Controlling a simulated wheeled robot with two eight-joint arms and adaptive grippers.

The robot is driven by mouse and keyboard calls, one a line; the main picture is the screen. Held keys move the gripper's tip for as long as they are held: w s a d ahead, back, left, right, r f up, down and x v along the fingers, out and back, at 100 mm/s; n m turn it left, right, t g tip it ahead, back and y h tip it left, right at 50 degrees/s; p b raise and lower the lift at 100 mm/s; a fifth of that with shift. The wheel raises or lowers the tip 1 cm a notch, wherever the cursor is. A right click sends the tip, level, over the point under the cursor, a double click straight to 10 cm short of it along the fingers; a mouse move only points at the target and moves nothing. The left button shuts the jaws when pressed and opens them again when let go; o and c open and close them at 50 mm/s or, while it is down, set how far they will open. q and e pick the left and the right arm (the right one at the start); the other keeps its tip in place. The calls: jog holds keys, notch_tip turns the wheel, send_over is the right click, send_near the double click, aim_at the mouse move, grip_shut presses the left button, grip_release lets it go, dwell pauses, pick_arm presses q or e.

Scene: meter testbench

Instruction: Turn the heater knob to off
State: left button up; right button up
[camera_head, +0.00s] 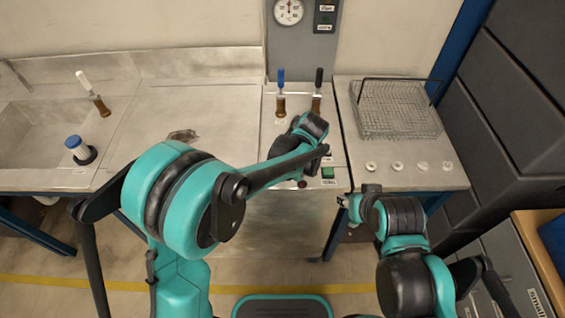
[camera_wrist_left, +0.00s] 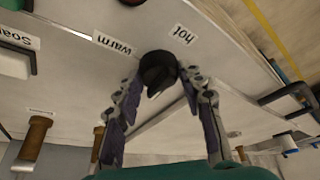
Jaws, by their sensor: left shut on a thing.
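The heater knob (camera_wrist_left: 158,70) is black and round with a pointed ridge, and it sits on the pale panel in the left wrist view. Its ridge points down and slightly left in that picture. The "warm" label (camera_wrist_left: 112,43) and "hot" label (camera_wrist_left: 183,35) appear upside down near it; I see no off label. My left gripper (camera_wrist_left: 161,80) has a finger on each side of the knob and is shut on it. In the head view my left arm covers the knob. My right gripper (camera_head: 345,205) is low, off the bench's front edge, too small to read.
A wire basket (camera_head: 395,108) stands on the right bench behind several small white knobs (camera_head: 397,166). Two brown-based handles, blue (camera_head: 280,95) and black (camera_head: 317,92), stand behind my left wrist. A green switch (camera_head: 327,173) is on the panel front. A sink (camera_head: 40,135) is at left.

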pick_arm(q)
jog(key=o, duration=1.2)
jog(key=shift+c, duration=0.2)
jog(key=v, duration=1.2)
jog(key=shift+a, duration=0.15)
jog(key=s+a+m+t+h, duration=0.1)
jog(key=s+a+m, duration=0.3)
jog(key=s+a, duration=0.4)
jog(key=s+a+m+t+h, duration=0.2)
jog(key=s+a+m, duration=0.3)
jog(key=a, duration=0.8)
jog(key=s+t, duration=0.1)
jog(key=s, duration=0.1)
jog(key=shift+s+a, duration=0.25)
jog(key=shift+s, duration=0.1)
